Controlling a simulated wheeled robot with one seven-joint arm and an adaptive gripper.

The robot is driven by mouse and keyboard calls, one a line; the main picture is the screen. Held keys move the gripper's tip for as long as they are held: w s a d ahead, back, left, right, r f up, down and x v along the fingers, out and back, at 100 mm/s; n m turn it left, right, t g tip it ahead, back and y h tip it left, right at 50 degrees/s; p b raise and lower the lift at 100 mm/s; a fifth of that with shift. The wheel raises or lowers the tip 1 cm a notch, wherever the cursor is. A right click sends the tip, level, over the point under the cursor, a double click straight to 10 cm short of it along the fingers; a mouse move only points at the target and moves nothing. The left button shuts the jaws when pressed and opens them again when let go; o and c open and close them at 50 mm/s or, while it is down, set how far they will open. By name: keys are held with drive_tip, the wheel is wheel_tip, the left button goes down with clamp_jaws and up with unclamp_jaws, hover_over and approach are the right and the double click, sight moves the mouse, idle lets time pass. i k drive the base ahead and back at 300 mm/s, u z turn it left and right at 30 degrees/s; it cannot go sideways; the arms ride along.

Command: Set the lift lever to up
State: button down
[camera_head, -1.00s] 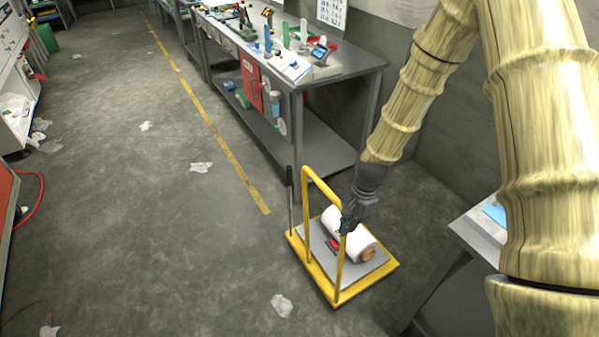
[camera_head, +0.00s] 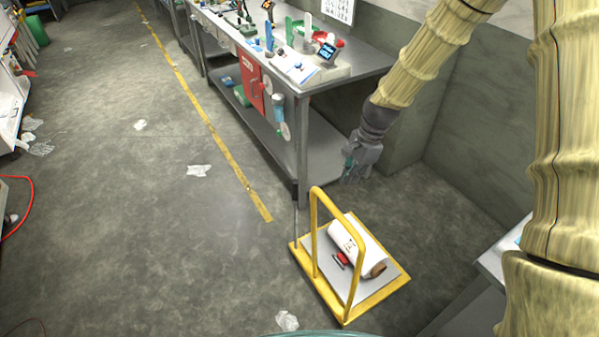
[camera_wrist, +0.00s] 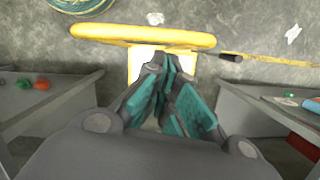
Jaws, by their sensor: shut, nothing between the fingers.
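The yellow lift trolley (camera_head: 375,305) stands on the floor with its hoop handle (camera_head: 314,230) upright. The lift lever (camera_head: 296,222) is a thin rod at the trolley's left corner, close to upright; its upper end is hard to make out against the bench leg. In the wrist view, the lever's black grip (camera_wrist: 231,58) shows just right of the yellow hoop. My gripper (camera_head: 350,172) is shut and empty, above and behind the trolley, apart from the lever. Its teal fingers (camera_wrist: 170,95) also show in the wrist view.
A white roll (camera_head: 357,245) and a small red item (camera_head: 341,260) lie on the trolley deck. A cluttered workbench (camera_head: 345,75) stands behind, and another table (camera_head: 495,262) stands at right. Open floor (camera_head: 170,250) lies to the left.

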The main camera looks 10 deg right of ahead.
sight(295, 182)
drive_tip(key=i, duration=0.9)
